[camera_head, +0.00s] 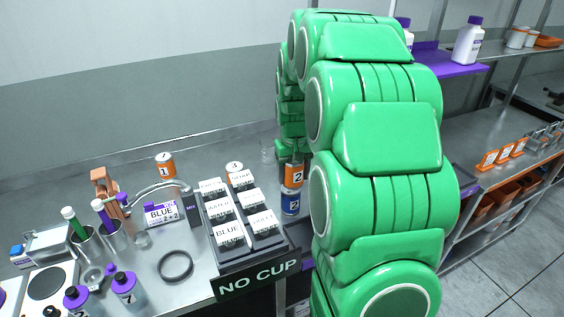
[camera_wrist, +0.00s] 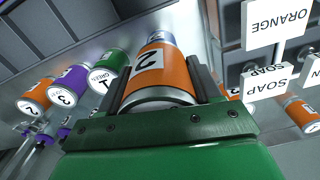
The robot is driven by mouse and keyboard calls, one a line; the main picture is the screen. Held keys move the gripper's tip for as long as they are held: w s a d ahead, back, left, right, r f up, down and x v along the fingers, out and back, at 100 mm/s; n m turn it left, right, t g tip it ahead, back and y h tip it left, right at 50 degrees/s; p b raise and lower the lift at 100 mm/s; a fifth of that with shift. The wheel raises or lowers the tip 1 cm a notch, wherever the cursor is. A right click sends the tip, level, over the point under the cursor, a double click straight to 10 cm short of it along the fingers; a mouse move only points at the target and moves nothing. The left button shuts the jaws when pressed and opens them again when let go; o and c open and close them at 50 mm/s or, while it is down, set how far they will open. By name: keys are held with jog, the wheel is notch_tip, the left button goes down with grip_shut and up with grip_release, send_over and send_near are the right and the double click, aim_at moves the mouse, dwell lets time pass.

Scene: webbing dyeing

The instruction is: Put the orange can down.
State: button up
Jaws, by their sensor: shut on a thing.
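The orange can, labelled 2 (camera_head: 292,176), shows just left of my green arm. My gripper (camera_wrist: 160,82) is shut on it, with one dark finger on each side of the can (camera_wrist: 158,78) in the wrist view. In the head view my arm hides most of the gripper. A blue can labelled 2 (camera_head: 291,203) stands directly below the orange can in the head view, and its end (camera_wrist: 161,38) shows beyond the orange can in the wrist view. The two cans look lined up and very close; I cannot tell whether they touch.
A rack of white labelled blocks (camera_head: 228,234) with a NO CUP sign (camera_head: 258,279) stands left of the cans. Another orange can, labelled 1 (camera_head: 165,166), stands at the back. Green (camera_wrist: 112,72) and purple (camera_wrist: 68,86) cans show in the wrist view.

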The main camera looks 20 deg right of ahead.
jog(key=shift+s, duration=0.15)
jog(key=w+a+r, duration=0.4)
jog(key=w+a, duration=0.4)
jog(key=w, duration=0.1)
jog(key=w+a+r+m, duration=0.1)
jog(key=w+a+r, duration=0.4)
jog(key=w+a, duration=0.3)
jog(key=shift+w+m, duration=0.3)
jog(key=shift+w, duration=0.15)
jog(key=shift+a+f, duration=0.1)
jog(key=shift+n, duration=0.4)
jog(key=w+a+f, duration=0.1)
jog(key=a+f, duration=0.2)
jog(key=f, duration=0.2)
jog(key=a+f, duration=0.3)
jog(key=f, duration=0.3)
jog(key=w+a+f, duration=0.1)
jog(key=a+f, duration=0.3)
jog(key=f, duration=0.1)
jog(key=shift+w+a+f, duration=0.1)
jog(key=shift+w+f, duration=0.2)
jog(key=shift+f, duration=2.4)
